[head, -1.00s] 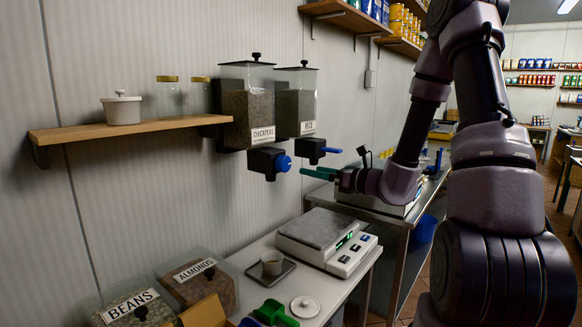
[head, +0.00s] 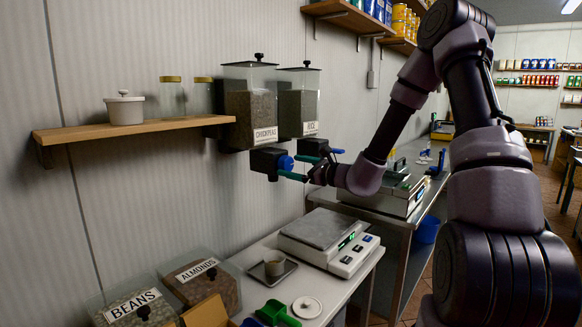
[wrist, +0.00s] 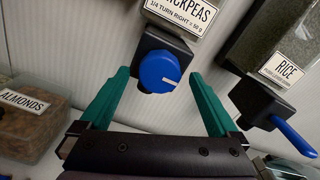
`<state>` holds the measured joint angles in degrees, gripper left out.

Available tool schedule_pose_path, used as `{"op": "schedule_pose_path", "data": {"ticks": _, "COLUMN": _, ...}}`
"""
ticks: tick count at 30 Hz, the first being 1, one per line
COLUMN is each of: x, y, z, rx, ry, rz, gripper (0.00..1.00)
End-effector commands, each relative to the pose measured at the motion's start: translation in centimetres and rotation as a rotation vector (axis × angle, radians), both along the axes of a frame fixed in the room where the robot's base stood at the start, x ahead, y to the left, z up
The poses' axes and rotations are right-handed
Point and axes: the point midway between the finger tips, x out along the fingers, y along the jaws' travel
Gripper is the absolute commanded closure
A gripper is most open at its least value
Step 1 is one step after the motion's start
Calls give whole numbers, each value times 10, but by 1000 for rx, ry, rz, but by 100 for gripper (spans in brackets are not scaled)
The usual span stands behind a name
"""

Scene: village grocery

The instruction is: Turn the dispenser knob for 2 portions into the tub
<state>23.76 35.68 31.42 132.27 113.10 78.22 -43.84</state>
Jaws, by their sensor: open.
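The chickpeas dispenser (head: 250,112) hangs on the wall, a clear hopper above a black outlet block. Its round blue knob (head: 286,162) faces out from the block; the wrist view shows the knob (wrist: 157,70) nearly face-on, with a pale mark toward its right side. My gripper (head: 298,167) is open, its green fingers pointing at the knob. In the wrist view my gripper (wrist: 159,77) has one finger on each side of the knob, with visible gaps.
The rice dispenser (head: 297,105) hangs just right, its blue lever (wrist: 293,135) close to my right finger. A scale (head: 330,240) stands on the counter beside the tray (head: 287,273). A wall shelf (head: 130,132) is at left. Bean and almond bins are below.

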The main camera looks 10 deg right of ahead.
Motion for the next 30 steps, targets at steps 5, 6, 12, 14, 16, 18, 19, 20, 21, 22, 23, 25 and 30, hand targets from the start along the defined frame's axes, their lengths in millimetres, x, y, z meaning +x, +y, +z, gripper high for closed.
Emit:
{"op": "schedule_pose_path", "data": {"ticks": 5, "x": 8, "y": 8, "z": 0, "rx": 0, "ry": 1, "rz": 1, "gripper": 4}}
{"op": "schedule_pose_path", "data": {"ticks": 6, "x": 8, "y": 9, "z": 0, "rx": 0, "ry": 1, "rz": 1, "gripper": 4}}
{"op": "schedule_pose_path", "data": {"ticks": 12, "x": 8, "y": 9, "z": 0, "rx": 1, "ry": 1, "rz": 0, "gripper": 4}}
{"op": "schedule_pose_path", "data": {"ticks": 14, "x": 8, "y": 9, "z": 0, "rx": 1, "ry": 1, "rz": 0, "gripper": 19}}
{"op": "schedule_pose_path", "data": {"ticks": 16, "x": 8, "y": 9, "z": 0, "rx": 1, "ry": 1, "rz": 0, "gripper": 46}}
{"op": "schedule_pose_path", "data": {"ticks": 18, "x": 8, "y": 8, "z": 0, "rx": 1, "ry": 1, "rz": 0, "gripper": 72}}
{"op": "schedule_pose_path", "data": {"ticks": 19, "x": 8, "y": 8, "z": 0, "rx": 1, "ry": 1, "rz": 0, "gripper": 84}}
{"op": "schedule_pose_path", "data": {"ticks": 20, "x": 8, "y": 8, "z": 0, "rx": 1, "ry": 1, "rz": 0, "gripper": 89}}
{"op": "schedule_pose_path", "data": {"ticks": 21, "x": 8, "y": 8, "z": 0, "rx": 1, "ry": 1, "rz": 0, "gripper": 89}}
{"op": "schedule_pose_path", "data": {"ticks": 22, "x": 8, "y": 8, "z": 0, "rx": 1, "ry": 1, "rz": 0, "gripper": 89}}
{"op": "schedule_pose_path", "data": {"ticks": 23, "x": 8, "y": 8, "z": 0, "rx": 2, "ry": 2, "rz": 0, "gripper": 89}}
{"op": "schedule_pose_path", "data": {"ticks": 25, "x": 8, "y": 9, "z": 0, "rx": 7, "ry": 7, "rz": 1, "gripper": 89}}
{"op": "schedule_pose_path", "data": {"ticks": 30, "x": 8, "y": 8, "z": 0, "rx": 38, "ry": 40, "rz": 1, "gripper": 89}}
